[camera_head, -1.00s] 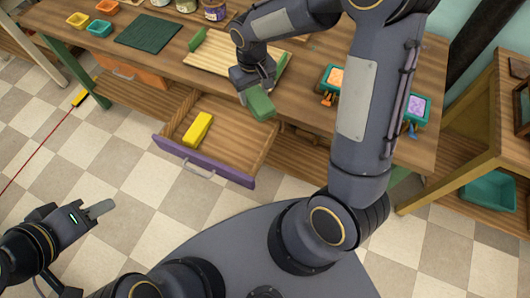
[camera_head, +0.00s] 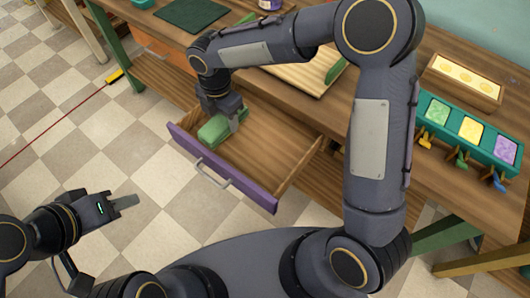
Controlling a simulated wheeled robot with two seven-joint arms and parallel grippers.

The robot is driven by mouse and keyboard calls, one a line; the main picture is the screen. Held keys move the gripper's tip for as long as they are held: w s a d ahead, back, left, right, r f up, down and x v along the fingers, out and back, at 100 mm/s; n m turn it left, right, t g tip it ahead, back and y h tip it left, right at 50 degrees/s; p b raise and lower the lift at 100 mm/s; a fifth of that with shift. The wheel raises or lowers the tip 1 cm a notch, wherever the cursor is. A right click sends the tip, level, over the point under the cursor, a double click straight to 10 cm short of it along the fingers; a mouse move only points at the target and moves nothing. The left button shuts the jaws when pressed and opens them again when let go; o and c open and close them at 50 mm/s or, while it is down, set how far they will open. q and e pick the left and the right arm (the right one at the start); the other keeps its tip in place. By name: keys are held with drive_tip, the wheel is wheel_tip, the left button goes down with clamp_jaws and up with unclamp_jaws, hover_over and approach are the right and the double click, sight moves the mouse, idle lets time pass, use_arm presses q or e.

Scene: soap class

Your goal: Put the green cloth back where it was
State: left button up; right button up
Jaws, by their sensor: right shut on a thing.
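The green cloth (camera_head: 214,132), a thick folded block, is in the left part of the open drawer (camera_head: 262,158). My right gripper (camera_head: 226,114) reaches down into the drawer from above and is shut on the cloth. Whether the cloth touches the drawer floor is hard to tell. The yellow block seen earlier in the drawer is not visible now. My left gripper (camera_head: 124,202) is over the floor at lower left, apart from the drawer, with no object visible at it; its finger gap is not clear.
The drawer has a purple front (camera_head: 220,166) with a handle. On the table are a dark green mat (camera_head: 193,14), a pale board (camera_head: 312,73) behind my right arm, a teal soap holder (camera_head: 468,132) and a wooden tray (camera_head: 463,80). The drawer's right part is bare.

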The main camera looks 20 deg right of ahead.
drive_tip(key=s+d+f, duration=0.3)
drive_tip(key=s+d, duration=0.1)
drive_tip(key=d, duration=0.2)
hover_over(266, 158)
drive_tip(key=f, duration=0.5)
drive_tip(key=shift+a+b, duration=0.25)
drive_tip(key=shift+b, duration=0.15)
drive_tip(key=shift+s+d+f, duration=0.1)
drive_tip(key=shift+d+f, duration=0.05)
drive_tip(key=shift+f, duration=0.8)
drive_tip(key=shift+s+d+f, duration=0.1)
drive_tip(key=shift+f, duration=0.85)
drive_tip(key=shift+w+b, duration=0.1)
drive_tip(key=shift+b, duration=0.2)
drive_tip(key=shift+f, duration=0.15)
drive_tip(key=o, duration=0.9)
drive_tip(key=shift+o, duration=0.2)
